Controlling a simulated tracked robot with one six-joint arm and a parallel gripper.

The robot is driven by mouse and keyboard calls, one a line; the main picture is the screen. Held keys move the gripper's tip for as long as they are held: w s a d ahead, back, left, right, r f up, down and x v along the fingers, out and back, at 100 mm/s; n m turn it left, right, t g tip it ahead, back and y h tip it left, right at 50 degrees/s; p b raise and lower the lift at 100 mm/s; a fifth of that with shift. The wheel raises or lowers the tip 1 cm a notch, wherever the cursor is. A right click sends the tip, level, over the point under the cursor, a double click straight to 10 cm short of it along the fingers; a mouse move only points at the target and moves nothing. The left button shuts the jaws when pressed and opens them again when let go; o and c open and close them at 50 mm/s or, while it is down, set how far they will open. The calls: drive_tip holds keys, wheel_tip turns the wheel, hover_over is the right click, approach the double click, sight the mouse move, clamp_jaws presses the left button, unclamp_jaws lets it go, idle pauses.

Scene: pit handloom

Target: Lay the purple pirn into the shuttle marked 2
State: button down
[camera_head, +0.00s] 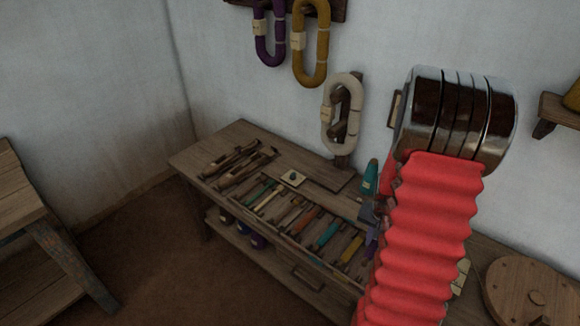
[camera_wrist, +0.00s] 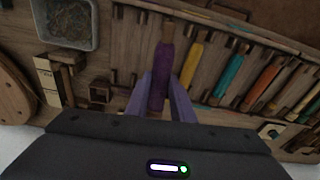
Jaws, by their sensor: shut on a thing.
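The purple pirn (camera_wrist: 163,66) stands out between the fingers of my gripper (camera_wrist: 161,98) in the wrist view, and the gripper is shut on it. Its pale wooden tip points to the top of that picture. The slotted pirn rack lies behind it. In the head view my red-sleeved arm hides most of the gripper and pirn. Several wooden shuttles (camera_head: 238,164) lie side by side at the left end of the bench in the head view. Their marks are too small to read, so I cannot tell which is number 2.
Pirns in yellow (camera_wrist: 193,67), teal (camera_wrist: 229,76) and orange (camera_wrist: 259,86) lie in the rack. A grey tray (camera_wrist: 40,25) and a round wooden disc (camera_head: 522,291) are nearby. A teal cone (camera_head: 370,177) stands at the bench's back. Yarn hanks (camera_head: 312,72) hang above.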

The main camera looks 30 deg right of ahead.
drive_tip(key=w+a+n, duration=0.6)
drive_tip(key=w+a, duration=0.7)
drive_tip(key=a, duration=0.2)
drive_tip(key=w+a+f+n, duration=0.1)
drive_tip(key=w+a+n, duration=0.1)
drive_tip(key=a, duration=0.7)
drive_tip(key=w+a+n+y, duration=0.1)
drive_tip(key=w+a+n, duration=0.2)
drive_tip(key=a, duration=0.7)
drive_tip(key=shift+w+a+f+n+t, duration=0.25)
drive_tip(key=shift+w+f+n+t, duration=0.15)
drive_tip(key=shift+n, duration=0.3)
